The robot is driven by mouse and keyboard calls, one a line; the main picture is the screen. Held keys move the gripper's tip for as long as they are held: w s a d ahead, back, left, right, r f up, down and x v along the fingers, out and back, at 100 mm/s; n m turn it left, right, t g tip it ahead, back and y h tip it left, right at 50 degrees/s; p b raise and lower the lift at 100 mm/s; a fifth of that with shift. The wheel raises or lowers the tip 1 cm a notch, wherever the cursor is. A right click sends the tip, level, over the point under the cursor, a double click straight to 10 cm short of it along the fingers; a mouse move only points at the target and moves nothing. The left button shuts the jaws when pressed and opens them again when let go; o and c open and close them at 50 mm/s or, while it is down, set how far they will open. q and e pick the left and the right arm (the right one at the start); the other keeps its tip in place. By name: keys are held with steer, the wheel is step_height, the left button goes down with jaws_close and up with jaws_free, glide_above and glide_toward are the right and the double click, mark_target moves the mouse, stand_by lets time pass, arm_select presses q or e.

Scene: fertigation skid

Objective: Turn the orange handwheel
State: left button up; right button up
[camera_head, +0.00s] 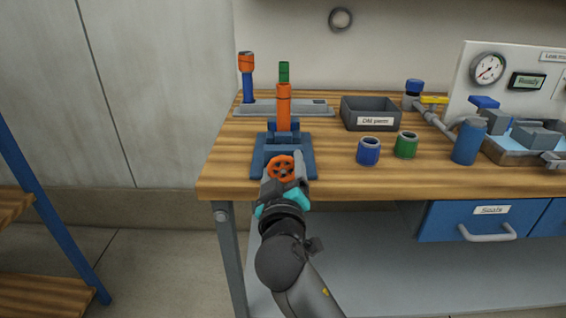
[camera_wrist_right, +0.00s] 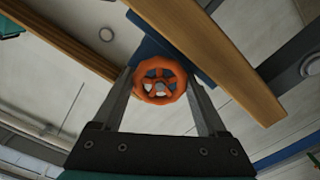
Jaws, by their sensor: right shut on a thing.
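The orange handwheel (camera_head: 281,167) is at the front of a blue vise-like fixture (camera_head: 306,141) near the left front edge of the workbench. My right gripper (camera_head: 284,172) reaches it from the front and is shut on it. In the right wrist view the handwheel (camera_wrist_right: 159,97) is face-on, with its rim and spokes visible between the two fingers of the gripper (camera_wrist_right: 160,78). One finger is on each side of the rim. An orange cylinder (camera_head: 284,106) stands upright at the fixture. My left gripper is not in view.
A dark bin (camera_head: 370,104), a blue cup (camera_head: 368,153) and a green cup (camera_head: 406,146) stand to the right. The wooden bench top (camera_head: 335,180) is clear just right of the fixture.

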steer(key=shift+d, duration=0.1)
steer(key=o, duration=1.2)
steer(key=shift+f, duration=0.1)
steer(key=shift+o, duration=0.4)
steer(key=shift+f, duration=0.15)
